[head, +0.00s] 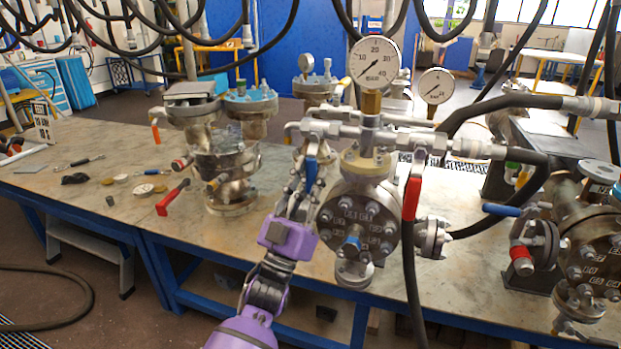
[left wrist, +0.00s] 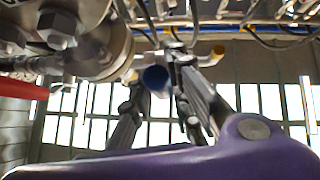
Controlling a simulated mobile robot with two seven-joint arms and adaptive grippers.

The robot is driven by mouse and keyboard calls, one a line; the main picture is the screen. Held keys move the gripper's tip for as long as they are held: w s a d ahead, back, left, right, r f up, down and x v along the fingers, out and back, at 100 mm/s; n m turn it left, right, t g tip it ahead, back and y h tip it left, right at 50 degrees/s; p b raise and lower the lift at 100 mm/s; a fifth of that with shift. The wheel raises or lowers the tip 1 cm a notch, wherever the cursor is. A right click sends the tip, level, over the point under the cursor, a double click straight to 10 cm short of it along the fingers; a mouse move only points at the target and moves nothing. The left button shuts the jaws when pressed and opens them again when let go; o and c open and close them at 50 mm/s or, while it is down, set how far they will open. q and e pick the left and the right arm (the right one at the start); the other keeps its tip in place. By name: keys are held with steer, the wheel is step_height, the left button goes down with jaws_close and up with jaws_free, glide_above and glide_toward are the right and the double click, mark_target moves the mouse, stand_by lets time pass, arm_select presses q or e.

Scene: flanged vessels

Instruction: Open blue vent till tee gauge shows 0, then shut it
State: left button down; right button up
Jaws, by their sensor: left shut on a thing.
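The blue vent handle (head: 312,168) hangs down from a valve on the left end of the grey pipe tee (head: 370,122). My left gripper (head: 300,192) is shut on this blue handle. In the left wrist view the round end of the blue handle (left wrist: 155,79) shows between the two fingers (left wrist: 155,92). The tee gauge (head: 375,62), a white dial marked in bar, stands upright above the tee. Its needle points toward the lower left, at the low part of the scale; the exact reading is too small to tell. My right gripper is out of view.
A red-handled valve (head: 412,190) hangs right of the flanged vessel (head: 358,215). A second gauge (head: 436,87) stands behind. Another vessel (head: 226,165) with a red lever stands left. The bench (head: 110,215) is mostly clear at left, with small loose parts. Black hoses hang overhead.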

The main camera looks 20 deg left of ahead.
arm_select(q)
steer(key=shift+d, duration=0.15)
steer(key=c, duration=1.6)
jaws_free()
steer(key=v, duration=1.2)
